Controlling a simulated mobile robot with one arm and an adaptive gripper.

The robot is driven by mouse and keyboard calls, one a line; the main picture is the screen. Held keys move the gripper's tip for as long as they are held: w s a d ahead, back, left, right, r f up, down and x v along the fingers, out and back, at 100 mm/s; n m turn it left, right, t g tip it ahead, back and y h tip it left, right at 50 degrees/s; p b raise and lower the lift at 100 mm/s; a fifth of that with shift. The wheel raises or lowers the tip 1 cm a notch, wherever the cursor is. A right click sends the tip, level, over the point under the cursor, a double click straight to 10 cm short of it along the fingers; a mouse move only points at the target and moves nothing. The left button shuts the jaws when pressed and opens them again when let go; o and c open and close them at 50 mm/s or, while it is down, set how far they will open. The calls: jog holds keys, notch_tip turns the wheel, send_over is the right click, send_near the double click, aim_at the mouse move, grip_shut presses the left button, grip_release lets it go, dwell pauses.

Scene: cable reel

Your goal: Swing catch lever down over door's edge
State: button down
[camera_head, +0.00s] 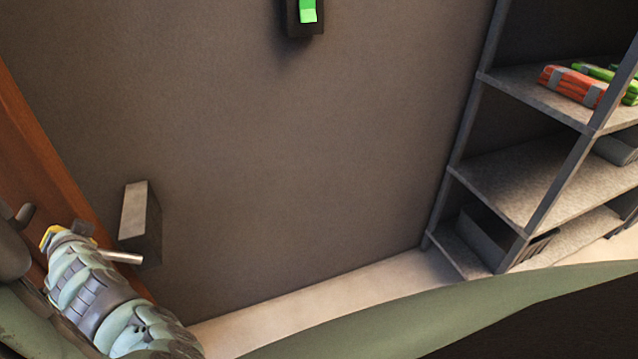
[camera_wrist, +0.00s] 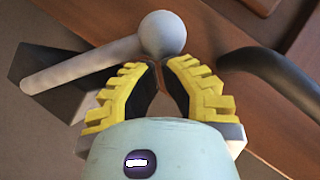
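The catch lever (camera_wrist: 95,61) is a pale grey rod with a round ball knob (camera_wrist: 162,33) at its end. In the wrist view it slants from the lower left up to the knob. In the head view its rod (camera_head: 120,257) sticks out beside a grey catch block (camera_head: 140,220) on the wall. My gripper (camera_wrist: 160,68) has yellow fingers with dark pads. They are slightly apart and empty, tips just below the knob. I cannot tell whether they touch it. In the head view my gripper (camera_head: 52,236) is partly hidden, in front of the reddish-brown door (camera_head: 42,150).
A dark curved handle (camera_wrist: 275,75) is right of my fingers, near the door. Metal shelves (camera_head: 540,185) with orange and green bundles (camera_head: 572,86) stand at the right. A dark box with a green part (camera_head: 308,12) is on the wall. The wall between is bare.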

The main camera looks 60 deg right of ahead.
jog(key=w+a+f+n+g+h+b, duration=0.3)
jog(key=f+b, duration=0.6)
jog(key=b, duration=0.5)
jog(key=shift+w+a+f+n+g+h, duration=0.2)
jog(key=shift+a+n+g+h, duration=0.25)
jog(key=shift+a+n, duration=0.45)
